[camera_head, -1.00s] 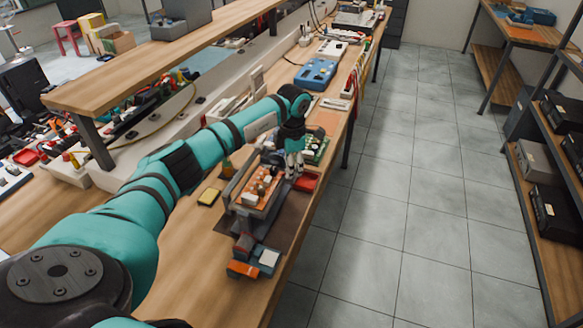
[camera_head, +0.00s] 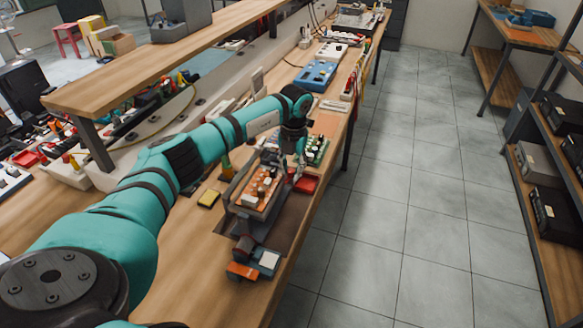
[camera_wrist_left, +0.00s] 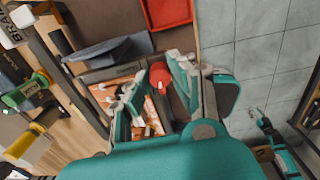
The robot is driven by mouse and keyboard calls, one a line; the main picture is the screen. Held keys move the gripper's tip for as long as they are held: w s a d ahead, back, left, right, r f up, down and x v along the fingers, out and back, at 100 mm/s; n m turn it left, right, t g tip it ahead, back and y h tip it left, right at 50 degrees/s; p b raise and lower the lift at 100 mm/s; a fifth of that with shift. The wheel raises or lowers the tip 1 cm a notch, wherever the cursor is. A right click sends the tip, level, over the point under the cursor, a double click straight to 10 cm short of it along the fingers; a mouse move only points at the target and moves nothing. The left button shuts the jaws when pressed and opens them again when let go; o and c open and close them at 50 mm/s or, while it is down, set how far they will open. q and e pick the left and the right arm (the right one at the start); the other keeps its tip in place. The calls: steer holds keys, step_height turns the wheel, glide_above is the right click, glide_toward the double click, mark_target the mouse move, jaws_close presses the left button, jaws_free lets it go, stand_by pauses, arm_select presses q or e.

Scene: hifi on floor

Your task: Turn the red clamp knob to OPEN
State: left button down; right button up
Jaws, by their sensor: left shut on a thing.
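The red clamp knob (camera_wrist_left: 160,75) shows between the fingers of my left gripper (camera_wrist_left: 157,84) in the left wrist view. The fingers are shut on it, one on each side. In the head view my left gripper (camera_head: 297,170) reaches down at the right side of the grey clamp fixture (camera_head: 236,207); the knob cannot be made out there. An orange circuit board (camera_head: 262,188) with parts on it sits in the fixture. Any OPEN marking is too small or hidden. A teal arm, seemingly my right, shows small at the wrist view's lower right; its gripper (camera_wrist_left: 258,114) is too small to read.
A red tray (camera_head: 307,184) lies close beside the gripper near the bench edge. A green board (camera_head: 317,150) is just behind. A yellow-black block (camera_head: 208,198) lies left, and an orange-grey device (camera_head: 242,271) in front. Open floor is to the right.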

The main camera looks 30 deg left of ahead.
arm_select(q)
steer(key=shift+n, duration=0.9)
steer(key=c, duration=1.1)
jaws_free()
